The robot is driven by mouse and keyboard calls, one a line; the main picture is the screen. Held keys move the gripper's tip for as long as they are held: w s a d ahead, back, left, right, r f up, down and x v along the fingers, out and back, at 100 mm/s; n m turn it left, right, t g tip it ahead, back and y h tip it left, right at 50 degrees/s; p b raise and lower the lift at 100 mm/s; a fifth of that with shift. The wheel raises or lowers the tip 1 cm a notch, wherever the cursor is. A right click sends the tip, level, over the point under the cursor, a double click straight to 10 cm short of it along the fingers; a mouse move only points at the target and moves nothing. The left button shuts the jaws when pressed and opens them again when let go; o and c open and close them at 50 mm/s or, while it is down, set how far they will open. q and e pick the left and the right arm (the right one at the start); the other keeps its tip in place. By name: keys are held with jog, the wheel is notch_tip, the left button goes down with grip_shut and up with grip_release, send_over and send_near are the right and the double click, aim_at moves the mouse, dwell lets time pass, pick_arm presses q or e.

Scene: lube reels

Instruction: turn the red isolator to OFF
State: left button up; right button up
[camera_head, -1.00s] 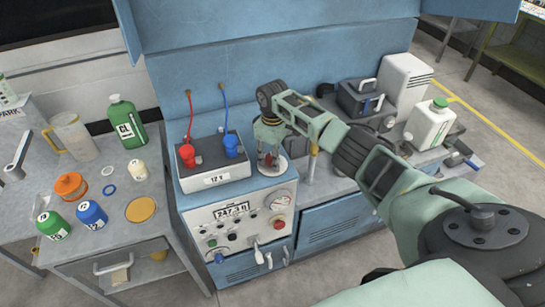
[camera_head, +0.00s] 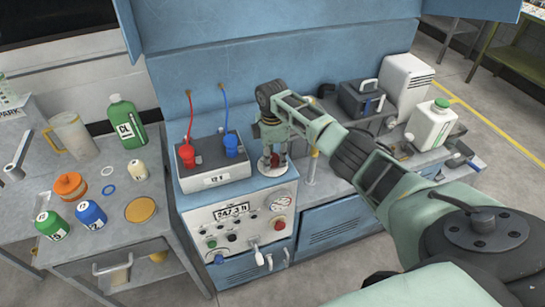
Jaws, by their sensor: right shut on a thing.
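The red isolator (camera_head: 275,160) sits on a pale round plate on top of the blue console (camera_head: 240,192), to the right of the battery. My right gripper (camera_head: 272,153) points straight down over it from above, shut on the isolator, with its fingers on either side. The fingers and wrist hide most of the isolator, so its exact angle and any markings cannot be read. My left gripper is not in view.
A battery (camera_head: 213,172) with red and blue clamps stands just left of my right gripper. A front panel (camera_head: 235,222) with a display, gauge and knobs is below. Bottles and a jug (camera_head: 72,136) crowd the left bench. A white jug (camera_head: 430,124) stands right.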

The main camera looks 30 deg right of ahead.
aim_at(272, 155)
jog(key=shift+w+d+r+n, duration=0.15)
jog(key=shift+w+r+n, duration=0.15)
jog(key=shift+r, duration=0.05)
dwell(0.3)
jog(key=o, duration=1)
jog(key=shift+o, duration=0.2)
jog(key=shift+f, duration=0.2)
jog(key=shift+s, duration=0.1)
notch_tip(272, 155, up, 12)
jog(key=shift+s+f, duration=0.1)
jog(key=shift+f, duration=0.05)
